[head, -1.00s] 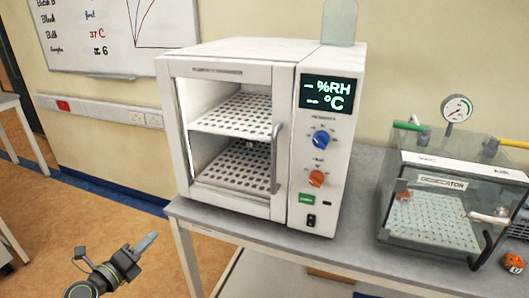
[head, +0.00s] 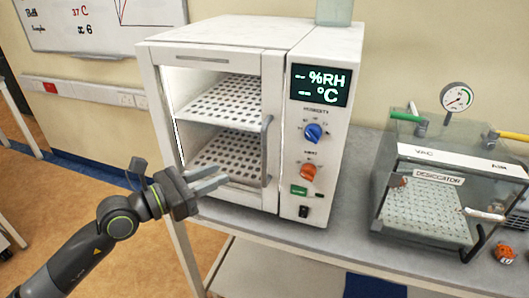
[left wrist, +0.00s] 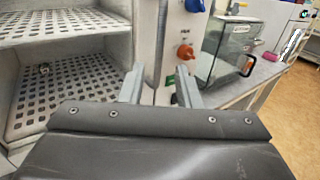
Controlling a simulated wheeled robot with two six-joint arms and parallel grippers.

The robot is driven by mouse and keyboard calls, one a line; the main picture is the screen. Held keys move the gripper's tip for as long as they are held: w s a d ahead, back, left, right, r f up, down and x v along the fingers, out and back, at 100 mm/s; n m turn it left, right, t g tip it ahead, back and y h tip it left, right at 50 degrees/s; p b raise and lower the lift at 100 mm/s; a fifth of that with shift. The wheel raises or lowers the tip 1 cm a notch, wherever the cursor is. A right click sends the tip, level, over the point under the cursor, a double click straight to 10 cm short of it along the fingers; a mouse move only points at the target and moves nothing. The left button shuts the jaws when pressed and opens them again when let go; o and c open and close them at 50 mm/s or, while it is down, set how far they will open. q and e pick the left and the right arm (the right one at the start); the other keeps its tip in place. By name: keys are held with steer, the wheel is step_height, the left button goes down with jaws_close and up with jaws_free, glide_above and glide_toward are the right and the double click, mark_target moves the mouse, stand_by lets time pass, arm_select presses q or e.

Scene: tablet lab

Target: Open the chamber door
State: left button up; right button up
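The white chamber (head: 215,45) stands on the grey bench, with perforated shelves showing through its glazed front. Its door appears shut, with a vertical grey handle (head: 266,152) on the door's right side. My left gripper (head: 224,181) is in front of the lower door, left of the handle, fingers pointing right. Its fingers are apart and empty. In the left wrist view, the open fingers (left wrist: 160,80) point toward the chamber front, and an upright bar that looks like the handle (left wrist: 162,40) lies between their directions. My right gripper is not in view.
Right of the door are a display (head: 319,85), a blue knob (head: 313,132) and an orange knob (head: 308,172). A clear desiccator (head: 430,209) with a gauge stands farther right on the bench (head: 345,225). Open floor lies left of the bench.

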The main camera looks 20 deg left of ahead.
arm_select(q)
steer(key=p+x, duration=0.2)
steer(key=x, duration=1.2)
steer(key=shift+p, duration=0.4)
jaws_close()
